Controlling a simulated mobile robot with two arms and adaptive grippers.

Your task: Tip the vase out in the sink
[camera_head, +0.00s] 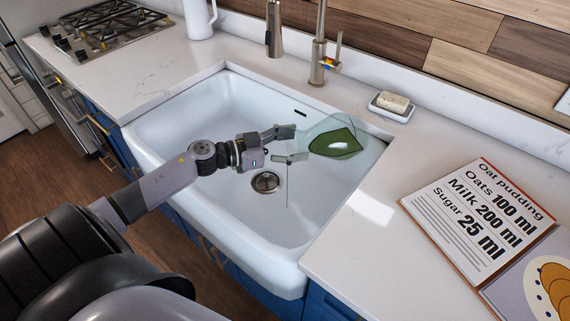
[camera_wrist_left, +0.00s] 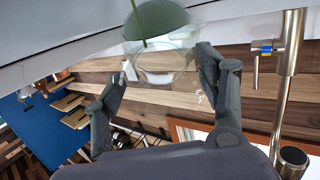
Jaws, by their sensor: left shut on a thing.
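The vase (camera_head: 340,142) is clear glass with green in its wider part, and it is tilted well over above the right part of the sink (camera_head: 165,120). My left gripper (camera_head: 290,145) is shut on its narrower part. In the left wrist view the vase (camera_wrist_left: 163,62) sits between the two fingers (camera_wrist_left: 162,72), with the green at the top. A thin line (camera_head: 288,190) hangs below the fingers over the basin; I cannot tell if it is liquid or a stem. My right gripper is out of view.
A tap (camera_head: 319,45) stands behind the sink, with a sprayer (camera_head: 274,30) beside it. A soap dish (camera_head: 388,112) is at the back right. An open recipe book (camera_head: 480,215) lies on the right counter. A white jug (camera_head: 199,18) and hob (camera_head: 105,30) are at left.

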